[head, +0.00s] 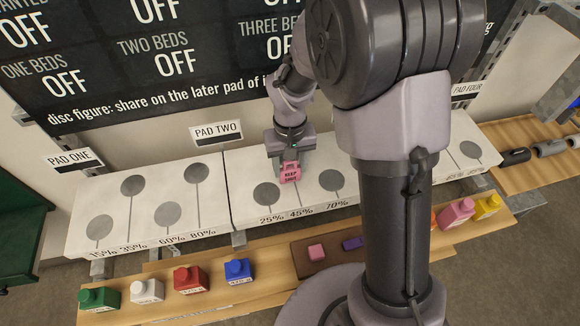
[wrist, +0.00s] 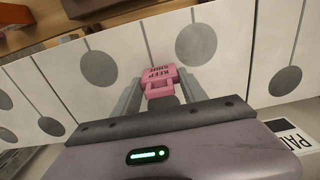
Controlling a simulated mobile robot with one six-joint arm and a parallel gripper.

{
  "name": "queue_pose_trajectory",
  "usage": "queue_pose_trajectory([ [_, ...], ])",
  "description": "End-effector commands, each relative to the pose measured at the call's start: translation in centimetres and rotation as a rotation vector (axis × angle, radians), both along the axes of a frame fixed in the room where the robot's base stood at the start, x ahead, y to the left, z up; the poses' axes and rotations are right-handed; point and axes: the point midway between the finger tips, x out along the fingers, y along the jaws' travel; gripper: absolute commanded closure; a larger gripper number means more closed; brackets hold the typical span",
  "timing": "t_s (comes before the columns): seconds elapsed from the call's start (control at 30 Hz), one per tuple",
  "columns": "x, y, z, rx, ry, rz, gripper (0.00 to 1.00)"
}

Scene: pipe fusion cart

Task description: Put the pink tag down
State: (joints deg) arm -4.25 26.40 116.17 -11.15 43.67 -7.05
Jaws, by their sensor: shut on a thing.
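The pink tag (head: 290,171) has dark lettering that reads KEEP SHUT. My gripper (head: 290,152) is shut on it over the second white pad (head: 240,205), near the 45% mark. In the wrist view the tag (wrist: 160,78) sits between the two grey fingers of my gripper (wrist: 160,95). It covers part of a grey disc; I cannot tell whether it touches the pad. Grey discs with stems (head: 266,194) and (head: 332,180) show on either side of it.
The first pad (head: 115,240) is at the left. A wooden shelf in front holds green (head: 98,298), white (head: 147,290), red (head: 190,279) and blue (head: 237,270) blocks. A brown tray (head: 300,268) holds small pink and purple pieces. My arm hides the pad's right part.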

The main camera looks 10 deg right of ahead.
Motion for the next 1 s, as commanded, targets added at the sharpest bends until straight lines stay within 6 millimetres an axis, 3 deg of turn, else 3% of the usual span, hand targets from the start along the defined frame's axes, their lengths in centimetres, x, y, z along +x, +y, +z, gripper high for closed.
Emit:
queue_pose_trajectory([
  [0.27,0.0,0.0,-0.2,0.000,-0.002,0.000,0.88],
  [0.3,0.0,0.0,-0.2,0.000,-0.002,0.000,0.46],
  [0.4,0.0,0.0,-0.1,0.000,-0.002,0.000,0.29],
  [0.67,0.0,-0.1,-0.1,0.000,-0.002,0.001,0.29],
  [0.77,0.1,0.0,0.9,0.000,-0.003,0.000,0.29],
  [1.0,0.1,0.0,7.6,0.001,-0.006,0.001,0.29],
])
